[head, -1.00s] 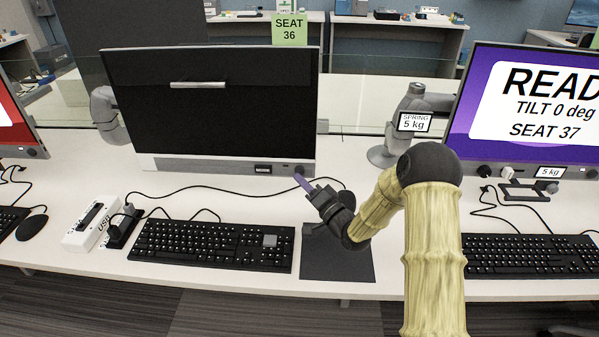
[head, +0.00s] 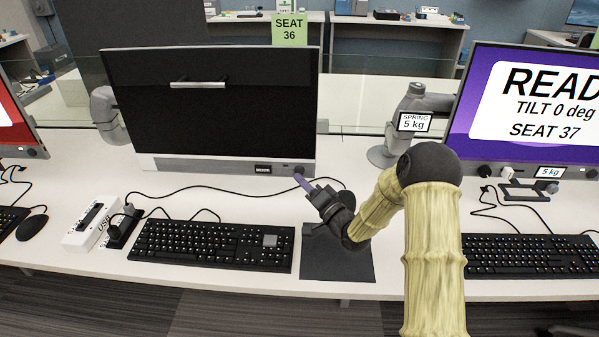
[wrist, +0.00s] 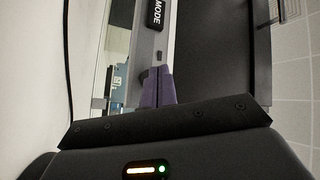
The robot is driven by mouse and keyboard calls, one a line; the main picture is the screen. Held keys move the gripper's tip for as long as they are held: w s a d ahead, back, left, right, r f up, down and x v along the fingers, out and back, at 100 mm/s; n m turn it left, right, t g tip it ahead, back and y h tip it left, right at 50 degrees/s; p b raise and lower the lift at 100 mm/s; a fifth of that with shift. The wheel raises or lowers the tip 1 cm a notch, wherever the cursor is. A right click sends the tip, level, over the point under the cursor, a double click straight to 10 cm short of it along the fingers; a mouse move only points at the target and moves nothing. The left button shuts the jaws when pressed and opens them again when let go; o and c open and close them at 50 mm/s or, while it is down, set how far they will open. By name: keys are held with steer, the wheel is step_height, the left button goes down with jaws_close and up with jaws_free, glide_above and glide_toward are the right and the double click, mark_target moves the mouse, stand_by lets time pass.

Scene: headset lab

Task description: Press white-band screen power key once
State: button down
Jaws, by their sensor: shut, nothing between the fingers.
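The seat 36 screen (head: 210,105) is black, with a pale band (head: 200,165) along its lower edge. The band carries a black MODE label (head: 263,169), which also shows in the wrist view (wrist: 156,14). My gripper (head: 299,173) is shut and empty, its purple fingertips at the right end of this band. Contact cannot be told. The power key is not clearly visible; the fingers may cover it.
A lit purple seat 37 screen (head: 530,110) stands right, and a grey monitor arm (head: 400,125) stands between the screens. A keyboard (head: 212,245), a dark mat (head: 335,255), cables and a white USB box (head: 88,228) are on the white desk.

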steer(key=shift+w, duration=0.15)
steer(key=shift+w, duration=0.3)
steer(key=shift+w, duration=0.4)
stand_by(0.9)
steer(key=shift+s, duration=0.85)
steer(key=s, duration=0.5)
steer(key=shift+a, duration=0.1)
stand_by(0.4)
stand_by(0.5)
